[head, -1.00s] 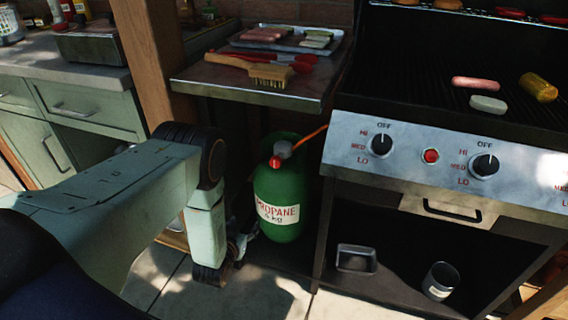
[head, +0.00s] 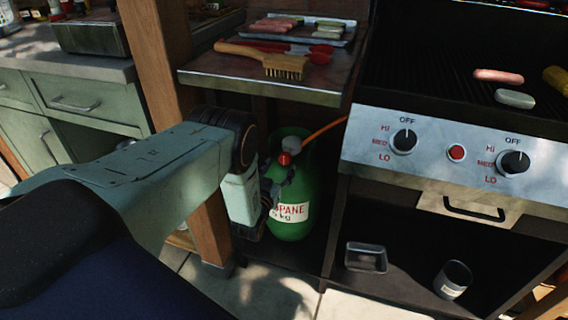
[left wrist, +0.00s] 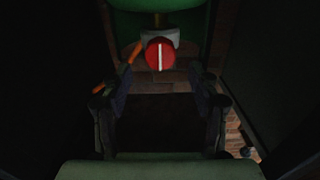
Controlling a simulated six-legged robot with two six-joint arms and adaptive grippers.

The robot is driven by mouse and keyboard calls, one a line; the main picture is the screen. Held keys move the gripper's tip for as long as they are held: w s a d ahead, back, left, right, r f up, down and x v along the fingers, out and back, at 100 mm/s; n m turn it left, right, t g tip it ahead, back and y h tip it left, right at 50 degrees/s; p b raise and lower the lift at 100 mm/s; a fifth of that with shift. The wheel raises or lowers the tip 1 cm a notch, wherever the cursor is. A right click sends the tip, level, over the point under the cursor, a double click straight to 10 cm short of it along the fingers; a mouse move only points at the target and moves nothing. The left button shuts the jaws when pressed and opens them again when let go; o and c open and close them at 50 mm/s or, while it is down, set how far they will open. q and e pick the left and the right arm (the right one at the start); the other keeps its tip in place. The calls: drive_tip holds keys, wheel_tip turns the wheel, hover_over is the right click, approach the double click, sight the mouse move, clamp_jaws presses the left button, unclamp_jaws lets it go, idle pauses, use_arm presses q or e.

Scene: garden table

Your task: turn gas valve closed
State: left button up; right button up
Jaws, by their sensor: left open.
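The green propane cylinder (head: 292,228) stands under the side shelf. Its red gas valve knob (head: 285,159) is on top, below a grey fitting with an orange hose. In the left wrist view the red knob (left wrist: 160,55) faces the camera, with a white line running up and down in the picture. My left gripper (head: 276,184) is at the cylinder's upper left, close to the knob. In the left wrist view its fingers (left wrist: 160,80) are apart on either side below the knob, with nothing between them. My right gripper is not in view.
The side shelf (head: 255,83) with a brush and tray overhangs the cylinder. A wooden post (head: 165,80) stands left of it. The grill's control panel (head: 435,147) is at the right. A metal tin (head: 366,258) and a can (head: 453,279) stand on the lower shelf.

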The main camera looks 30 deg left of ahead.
sight(284, 159)
use_arm(q)
drive_tip(key=shift+b+x, duration=0.7)
drive_tip(key=shift+x, duration=1.35)
drive_tip(key=shift+c, duration=0.4)
drive_tip(key=c, duration=1.1)
